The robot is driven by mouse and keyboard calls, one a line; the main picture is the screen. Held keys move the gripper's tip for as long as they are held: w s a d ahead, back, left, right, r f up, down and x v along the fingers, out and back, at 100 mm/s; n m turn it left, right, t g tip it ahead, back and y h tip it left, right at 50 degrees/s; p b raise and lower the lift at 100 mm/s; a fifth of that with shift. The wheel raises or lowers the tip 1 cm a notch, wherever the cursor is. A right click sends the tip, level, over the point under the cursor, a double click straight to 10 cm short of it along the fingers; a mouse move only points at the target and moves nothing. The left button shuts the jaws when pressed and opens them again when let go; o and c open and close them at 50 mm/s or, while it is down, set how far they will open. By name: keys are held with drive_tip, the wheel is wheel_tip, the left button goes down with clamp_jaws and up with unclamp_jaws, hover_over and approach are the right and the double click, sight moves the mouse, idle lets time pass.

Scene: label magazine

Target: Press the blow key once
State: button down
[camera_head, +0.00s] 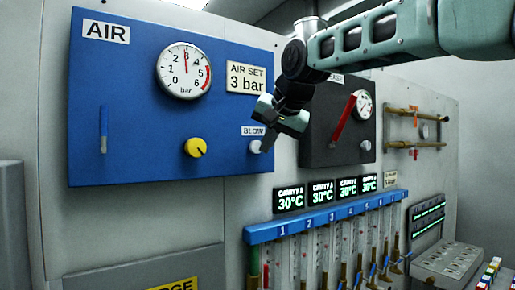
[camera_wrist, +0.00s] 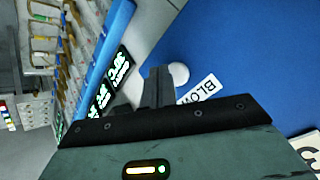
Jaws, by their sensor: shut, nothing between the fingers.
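The blow key is a small white round knob (camera_head: 255,147) on the blue AIR panel (camera_head: 125,120), under the BLOW label (camera_head: 252,131). In the wrist view the key (camera_wrist: 179,74) shows right beside the fingertips, next to its label (camera_wrist: 203,88). My gripper (camera_head: 267,147) is shut and empty, with its tips at the lower right of the panel. The wrist view shows the closed fingers (camera_wrist: 160,72) partly in front of the key. I cannot tell whether they touch it.
The panel also bears a pressure gauge (camera_head: 184,71), a yellow knob (camera_head: 195,147) and an "AIR SET 3 bar" plate (camera_head: 246,78). A dark panel with a red lever (camera_head: 343,120) stands to the right. Cavity displays (camera_head: 290,199) and a blue manifold rail (camera_head: 325,217) lie below.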

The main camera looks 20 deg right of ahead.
drive_tip(key=shift+w, duration=0.15)
idle(0.6)
drive_tip(key=shift+w+a+p, duration=0.15)
drive_tip(key=shift+w+p, duration=0.1)
drive_tip(key=shift+p, duration=0.05)
drive_tip(key=shift+w+a, duration=0.1)
drive_tip(key=shift+w, duration=0.35)
idle(0.7)
drive_tip(key=shift+s, duration=0.1)
drive_tip(key=shift+s+d, duration=0.25)
drive_tip(key=shift+s, duration=0.5)
drive_tip(key=shift+b, duration=0.3)
drive_tip(key=shift+s+d+b, duration=0.25)
drive_tip(key=shift+s+b, duration=0.15)
drive_tip(key=shift+s, duration=0.4)
drive_tip(key=shift+s+d+b, duration=0.3)
drive_tip(key=shift+s+b, duration=0.15)
drive_tip(key=shift+s, duration=0.3)
drive_tip(key=shift+s+d+b, duration=0.25)
drive_tip(key=shift+s+b, duration=0.15)
drive_tip(key=shift+s, duration=0.4)
